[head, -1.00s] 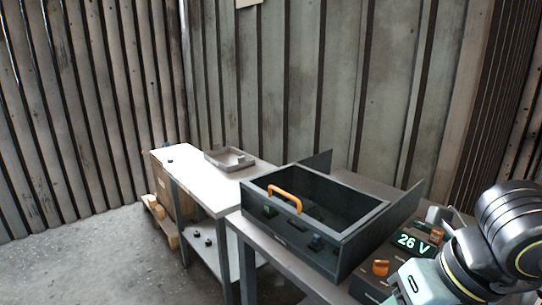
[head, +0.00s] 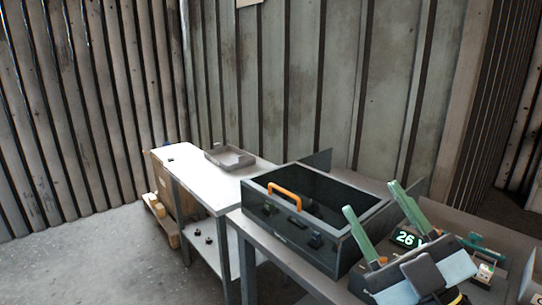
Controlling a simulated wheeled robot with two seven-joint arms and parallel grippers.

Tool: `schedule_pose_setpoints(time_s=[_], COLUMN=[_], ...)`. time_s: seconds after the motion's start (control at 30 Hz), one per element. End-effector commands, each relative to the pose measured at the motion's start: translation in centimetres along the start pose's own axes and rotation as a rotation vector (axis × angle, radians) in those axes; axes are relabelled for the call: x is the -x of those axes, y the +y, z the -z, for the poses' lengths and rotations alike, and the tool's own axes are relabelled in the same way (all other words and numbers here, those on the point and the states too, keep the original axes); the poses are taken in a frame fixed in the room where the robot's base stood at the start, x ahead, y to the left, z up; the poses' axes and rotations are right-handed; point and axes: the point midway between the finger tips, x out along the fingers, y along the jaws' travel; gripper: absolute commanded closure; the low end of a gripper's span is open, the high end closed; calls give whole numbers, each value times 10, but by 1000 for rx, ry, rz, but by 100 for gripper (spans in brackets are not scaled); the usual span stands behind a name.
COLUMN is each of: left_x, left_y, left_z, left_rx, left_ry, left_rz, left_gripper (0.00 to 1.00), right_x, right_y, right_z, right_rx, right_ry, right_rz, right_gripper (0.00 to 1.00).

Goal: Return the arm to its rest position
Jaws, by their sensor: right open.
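My right gripper (head: 371,200) is at the lower right of the head view. Its two green fingers point up and away and stand wide apart, with nothing between them. It shows in front of the right side of the dark open-topped housing (head: 349,250) and partly covers the control panel with the green "26 V" display (head: 406,239). The housing has an orange handle (head: 285,194) on its front and sits on a grey table. I cannot tell how far the gripper is above the table. My left gripper is not in view.
A white-topped bench (head: 205,186) with a shallow grey tray (head: 229,158) stands left of the housing. A cardboard box (head: 161,178) on a wooden pallet is beyond it. Small dark parts lie on the bench's lower shelf. The floor at left is clear.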

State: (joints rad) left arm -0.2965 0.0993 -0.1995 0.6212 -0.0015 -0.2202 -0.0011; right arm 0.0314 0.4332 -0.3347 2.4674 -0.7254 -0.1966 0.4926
Motion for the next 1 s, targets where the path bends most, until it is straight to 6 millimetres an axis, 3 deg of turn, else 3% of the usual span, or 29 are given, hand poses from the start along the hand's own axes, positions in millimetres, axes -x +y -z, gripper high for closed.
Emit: schedule_pose_setpoints(time_s=[0.03,0.17,0.2,0.33,0.5,0.7,0.83,1.0], left_x=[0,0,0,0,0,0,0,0], left_y=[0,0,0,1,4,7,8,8], left_z=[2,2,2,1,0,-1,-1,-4], left_rx=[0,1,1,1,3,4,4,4], left_ry=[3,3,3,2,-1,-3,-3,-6], left_rz=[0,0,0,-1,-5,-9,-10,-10], left_gripper=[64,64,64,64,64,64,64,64], right_x=[12,64,86,167,261,342,386,402], right_y=[3,0,-6,-35,-76,-114,-135,-157], right_z=[-30,-106,-127,-174,-190,-173,-152,-194], right_rx=[-47,-147,-176,-266,-366,-465,-531,-519], right_ry=[-146,-548,-677,-1075,-1468,-1785,-1955,-1958], right_rz=[-51,-131,-140,-116,-13,139,253,253], right_gripper=[49,49,49,49,49,49,49,49])
